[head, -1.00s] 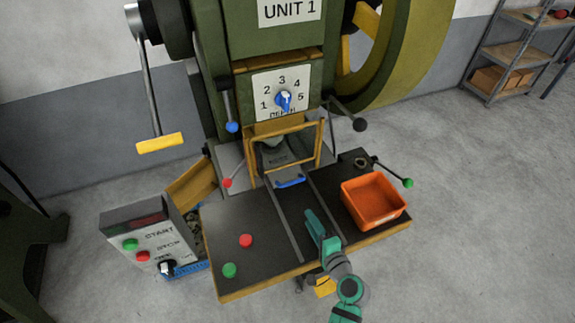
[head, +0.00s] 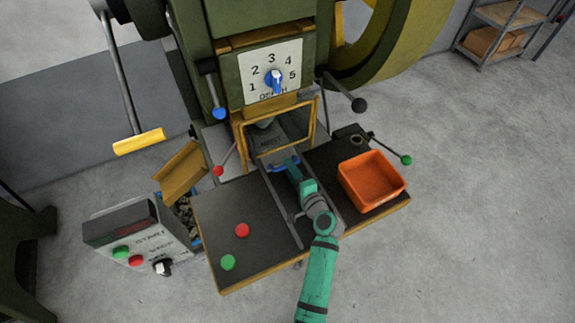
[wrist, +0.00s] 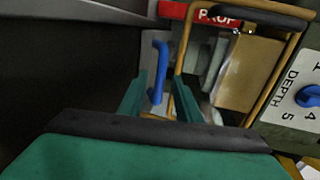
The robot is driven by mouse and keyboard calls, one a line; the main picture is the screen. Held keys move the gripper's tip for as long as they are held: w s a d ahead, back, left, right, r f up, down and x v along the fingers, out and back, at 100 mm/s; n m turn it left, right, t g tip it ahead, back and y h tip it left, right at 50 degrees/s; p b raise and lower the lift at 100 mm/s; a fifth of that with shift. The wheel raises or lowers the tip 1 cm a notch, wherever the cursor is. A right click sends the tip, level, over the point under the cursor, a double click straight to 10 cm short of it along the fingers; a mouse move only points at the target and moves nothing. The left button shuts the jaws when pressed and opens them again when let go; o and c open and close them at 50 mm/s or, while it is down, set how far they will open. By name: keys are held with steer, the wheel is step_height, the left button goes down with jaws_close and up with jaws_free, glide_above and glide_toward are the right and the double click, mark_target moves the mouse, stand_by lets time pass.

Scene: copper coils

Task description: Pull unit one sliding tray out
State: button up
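The UNIT 1 press has a sliding tray (head: 270,141) in its lower opening, behind a yellow guard frame (head: 315,118). The tray's blue handle (head: 281,167) is at its front edge; the handle also shows upright in the wrist view (wrist: 157,72). My teal gripper (head: 292,173) is at the handle in the head view and partly covers it. In the wrist view my gripper (wrist: 160,98) is open, one finger on each side of the handle's lower end. The fingers appear apart from the handle; exact contact cannot be told.
An orange bin (head: 371,181) stands on the bench right of the channel. Red (head: 242,230) and green (head: 228,262) buttons sit on the left bench plate. Levers flank the guard. A control box (head: 135,243) stands at left, and the depth dial (head: 274,80) is above.

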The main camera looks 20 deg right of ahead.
steer(key=shift+x, duration=1.35)
jaws_close()
